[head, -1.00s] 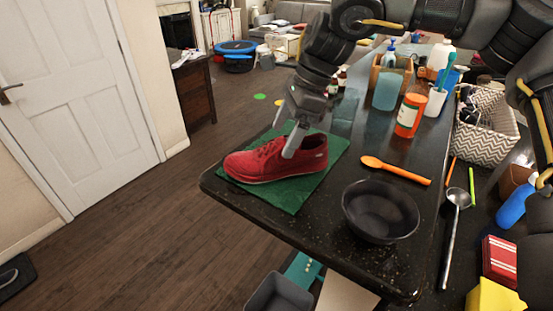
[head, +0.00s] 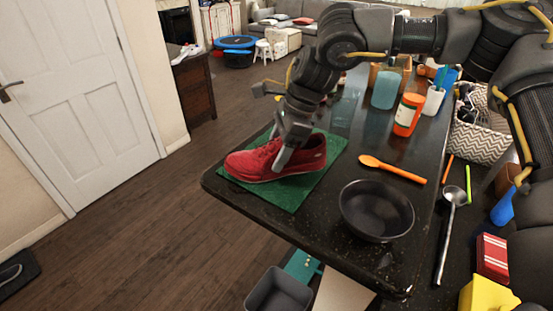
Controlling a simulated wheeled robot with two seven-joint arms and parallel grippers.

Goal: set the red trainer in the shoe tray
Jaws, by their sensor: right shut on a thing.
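The red trainer (head: 255,163) lies on a green mat (head: 325,172) at the near left corner of the dark counter, toe to the left. My right gripper (head: 285,155) reaches down onto it from above and is shut on it near the ankle opening. One finger shows against the near side; the other is hidden. The trainer still appears to rest on the mat. A dark flat tray (head: 28,262) with a grey shoe in it lies on the floor at the lower left, cut by the picture edge. My left gripper is not in view.
A black bowl (head: 377,211) and an orange spoon (head: 392,169) lie right of the mat. A grey bin (head: 278,292) is below the counter edge. The wooden floor at left is mostly clear.

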